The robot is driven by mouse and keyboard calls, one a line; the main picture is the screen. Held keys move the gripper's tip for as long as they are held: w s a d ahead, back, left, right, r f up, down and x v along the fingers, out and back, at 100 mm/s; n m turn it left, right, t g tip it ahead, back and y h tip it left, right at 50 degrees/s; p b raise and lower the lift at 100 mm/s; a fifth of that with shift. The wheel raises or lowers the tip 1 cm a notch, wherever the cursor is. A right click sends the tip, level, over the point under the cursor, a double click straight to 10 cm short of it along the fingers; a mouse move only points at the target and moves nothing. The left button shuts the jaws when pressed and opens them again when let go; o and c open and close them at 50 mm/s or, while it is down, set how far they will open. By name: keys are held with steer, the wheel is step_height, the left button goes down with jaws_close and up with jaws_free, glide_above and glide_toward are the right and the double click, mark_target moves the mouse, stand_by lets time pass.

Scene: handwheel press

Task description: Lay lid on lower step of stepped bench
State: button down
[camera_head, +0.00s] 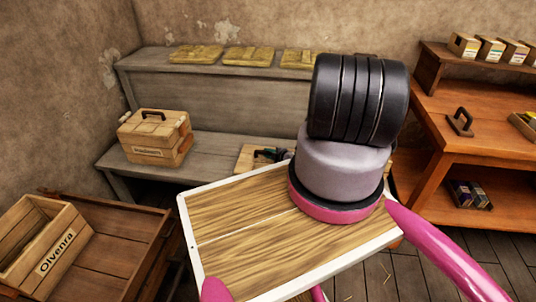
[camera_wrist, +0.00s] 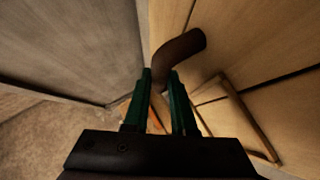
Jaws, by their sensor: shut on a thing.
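The lid (camera_head: 245,158) is a pale wooden panel, seen at the lower step of the grey stepped bench (camera_head: 215,150), partly hidden behind my arm and a wooden tray. In the wrist view it fills the right side (camera_wrist: 245,50), with a dark curved handle (camera_wrist: 185,47). My gripper (camera_head: 268,154) is at the lid, with green fingers shut on the handle; the fingers also show in the wrist view (camera_wrist: 160,95). Grey boards (camera_wrist: 70,40) lie to the left of the lid there. I cannot tell whether the lid touches the step.
A wooden box with a dark handle (camera_head: 154,137) stands on the lower step at left. Several yellowish boards (camera_head: 248,56) lie on the upper step. A brown crate (camera_head: 110,245) stands at front left. An orange-brown shelf (camera_head: 480,130) stands at right. The step between box and lid is clear.

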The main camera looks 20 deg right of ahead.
steer(key=c, duration=0.7)
jaws_free()
steer(key=shift+c, duration=0.2)
steer(key=shift+r, duration=0.1)
steer(key=v, duration=1.2)
steer(key=shift+s, duration=0.1)
